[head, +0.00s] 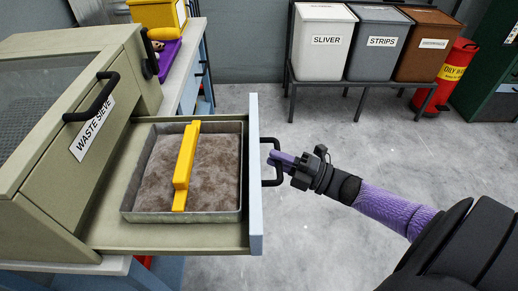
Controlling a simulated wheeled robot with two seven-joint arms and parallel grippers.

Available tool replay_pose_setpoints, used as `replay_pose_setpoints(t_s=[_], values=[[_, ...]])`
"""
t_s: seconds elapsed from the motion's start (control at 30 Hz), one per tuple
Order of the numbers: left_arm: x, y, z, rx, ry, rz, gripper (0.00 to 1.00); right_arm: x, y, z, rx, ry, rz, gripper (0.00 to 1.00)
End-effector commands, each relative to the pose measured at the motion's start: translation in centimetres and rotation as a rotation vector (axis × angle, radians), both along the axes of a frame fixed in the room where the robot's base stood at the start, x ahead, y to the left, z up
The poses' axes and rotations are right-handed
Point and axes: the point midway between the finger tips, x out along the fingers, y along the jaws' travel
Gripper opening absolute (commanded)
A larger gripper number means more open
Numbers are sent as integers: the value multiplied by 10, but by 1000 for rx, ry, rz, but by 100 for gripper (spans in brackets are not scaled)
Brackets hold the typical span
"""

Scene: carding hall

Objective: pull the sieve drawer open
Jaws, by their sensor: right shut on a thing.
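The sieve drawer (255,222) stands pulled out to the right from the green cabinet labelled WASTE SIEVE (60,175). Inside it lies a metal tray (184,216) of grey-brown fluff with a yellow bar-like tool (185,168) across it. A dark handle (278,182) is on the drawer's pale blue front. My right gripper (282,162) is shut on this handle, its arm coming in from the right. My left gripper is not in view.
White SLIVER (325,58), grey STRIPS (376,58) and brown (425,62) bins stand on a rack at the back. A red extinguisher-like cylinder (448,75) stands right of them. A yellow container (158,14) and purple item (167,55) sit behind the cabinet. Grey floor is clear beyond the drawer.

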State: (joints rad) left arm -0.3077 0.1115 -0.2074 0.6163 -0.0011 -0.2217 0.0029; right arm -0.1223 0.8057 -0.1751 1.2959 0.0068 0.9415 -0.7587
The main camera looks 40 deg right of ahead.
Motion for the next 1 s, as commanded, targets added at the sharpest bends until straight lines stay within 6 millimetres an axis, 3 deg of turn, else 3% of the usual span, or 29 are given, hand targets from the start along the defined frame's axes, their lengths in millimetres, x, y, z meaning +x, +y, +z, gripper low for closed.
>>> replay_pose_setpoints(t_s=[0.3,0.73,0.77,0.9,1.0], values=[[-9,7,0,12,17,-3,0,-13,-18,-2,-1,4,-1,0],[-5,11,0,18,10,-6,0,-14,-20,-2,0,5,0,0],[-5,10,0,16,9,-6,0,-14,-20,-2,0,5,0,24],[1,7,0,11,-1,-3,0,-14,-20,-1,-1,3,-1,54],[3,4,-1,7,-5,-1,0,-14,-20,-1,0,2,-1,55]])
